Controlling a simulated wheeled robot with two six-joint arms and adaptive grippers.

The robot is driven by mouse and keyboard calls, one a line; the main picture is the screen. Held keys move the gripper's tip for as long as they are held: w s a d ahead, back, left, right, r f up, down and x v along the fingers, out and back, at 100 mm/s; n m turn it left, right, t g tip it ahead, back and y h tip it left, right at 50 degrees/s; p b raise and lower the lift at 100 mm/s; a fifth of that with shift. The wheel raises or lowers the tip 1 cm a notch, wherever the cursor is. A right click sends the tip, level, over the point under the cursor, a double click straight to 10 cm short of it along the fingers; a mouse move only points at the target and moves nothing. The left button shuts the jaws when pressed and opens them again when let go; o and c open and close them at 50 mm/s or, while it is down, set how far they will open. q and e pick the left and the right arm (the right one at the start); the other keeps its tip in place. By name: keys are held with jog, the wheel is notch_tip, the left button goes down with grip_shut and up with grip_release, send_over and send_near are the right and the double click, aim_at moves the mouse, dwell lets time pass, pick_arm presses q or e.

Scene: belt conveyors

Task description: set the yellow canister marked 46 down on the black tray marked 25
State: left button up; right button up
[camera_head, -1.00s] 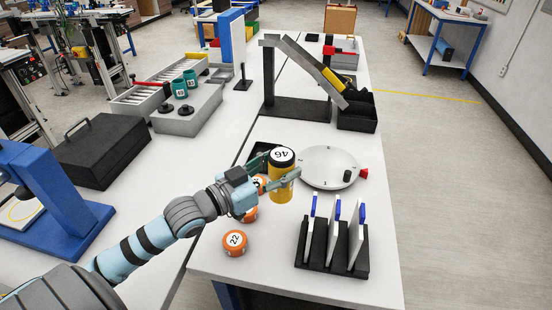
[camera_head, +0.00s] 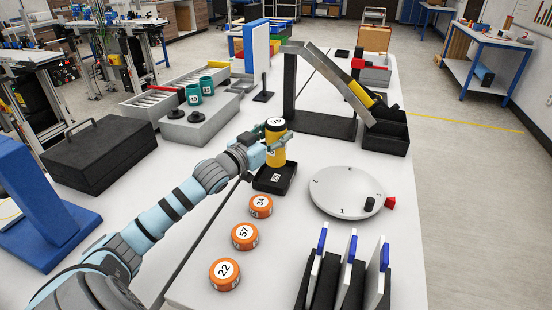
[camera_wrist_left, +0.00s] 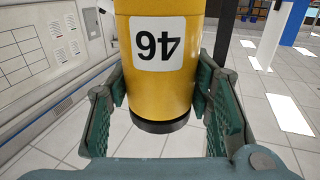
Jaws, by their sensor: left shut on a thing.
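The yellow canister (camera_head: 276,150) with a black lid is upright in the jaws of my left gripper (camera_head: 274,142). In the left wrist view the canister (camera_wrist_left: 158,85) shows its 46 label upside down, with a finger of my left gripper (camera_wrist_left: 160,105) on each side. In the head view the canister is at the black tray (camera_head: 266,188), over its back part. The tray has a white label, too small to read surely. Whether the canister's base touches the tray floor I cannot tell. My right gripper is not in view.
Orange pucks marked 34 (camera_head: 261,206), 57 (camera_head: 245,236) and 22 (camera_head: 225,274) lie in front of the tray. A round white dial plate (camera_head: 340,192) is to its right, a black slotted rack (camera_head: 325,282) nearer. A chute stand (camera_head: 318,122) stands behind.

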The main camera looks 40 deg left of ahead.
aim_at(270, 155)
pick_arm(q)
notch_tip(270, 155, down, 6)
jog(key=shift+d+r+b, duration=0.1)
jog(key=shift+r+b, duration=0.15)
jog(key=shift+b, duration=0.5)
jog(key=o, duration=1.5)
jog(key=shift+c, duration=0.2)
